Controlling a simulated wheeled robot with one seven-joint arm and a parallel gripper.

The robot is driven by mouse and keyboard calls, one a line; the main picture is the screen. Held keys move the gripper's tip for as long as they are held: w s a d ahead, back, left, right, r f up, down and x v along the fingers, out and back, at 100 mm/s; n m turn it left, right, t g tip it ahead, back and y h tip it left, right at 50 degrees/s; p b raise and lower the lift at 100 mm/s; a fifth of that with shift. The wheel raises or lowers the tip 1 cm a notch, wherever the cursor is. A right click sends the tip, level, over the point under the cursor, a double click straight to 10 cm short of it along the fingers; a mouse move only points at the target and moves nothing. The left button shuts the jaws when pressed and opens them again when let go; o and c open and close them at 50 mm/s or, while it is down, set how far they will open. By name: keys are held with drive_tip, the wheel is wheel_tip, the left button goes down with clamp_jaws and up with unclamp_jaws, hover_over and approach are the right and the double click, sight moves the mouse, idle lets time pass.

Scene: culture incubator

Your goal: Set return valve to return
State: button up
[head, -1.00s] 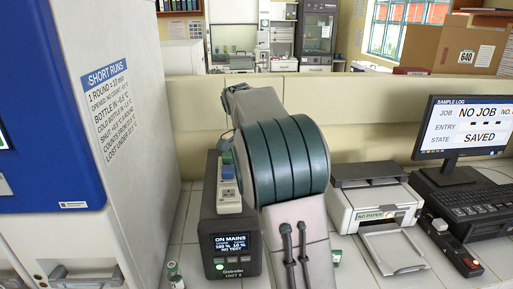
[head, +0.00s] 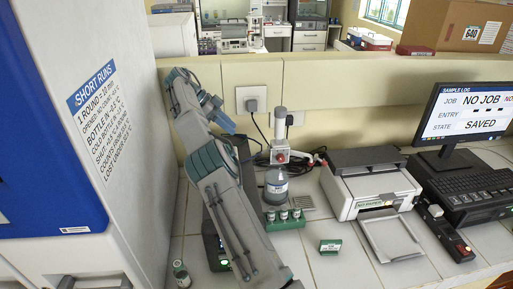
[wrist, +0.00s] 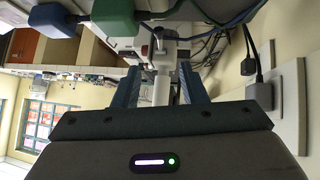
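My gripper (head: 220,114) is raised above the left rear of the bench, left of a grey post unit (head: 280,125) with a white-and-red part (head: 281,155). In the wrist view its two blue fingers (wrist: 163,88) stand apart with nothing held. The pale post (wrist: 162,86) shows beyond and between them, and the white-and-red part also appears there (wrist: 176,50). In the head view a gap separates gripper and post. Which part is the return valve, and its setting, cannot be told; no valve label is legible.
A bottle (head: 276,187) and a green rack of small vials (head: 284,219) stand below the post unit. A wall socket (head: 251,99) with cables is behind. A printer (head: 372,184) and monitor (head: 470,118) are right; a blue-and-white cabinet (head: 125,130) is left.

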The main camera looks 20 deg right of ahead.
sight(263, 152)
drive_tip(key=b+x, duration=0.3)
drive_tip(key=shift+s+d+f, duration=0.1)
drive_tip(key=shift+d, duration=0.05)
drive_tip(key=shift+p+x, duration=0.35)
drive_tip(key=shift+x, duration=4.85)
drive_tip(key=shift+c, duration=0.2)
clamp_jaws()
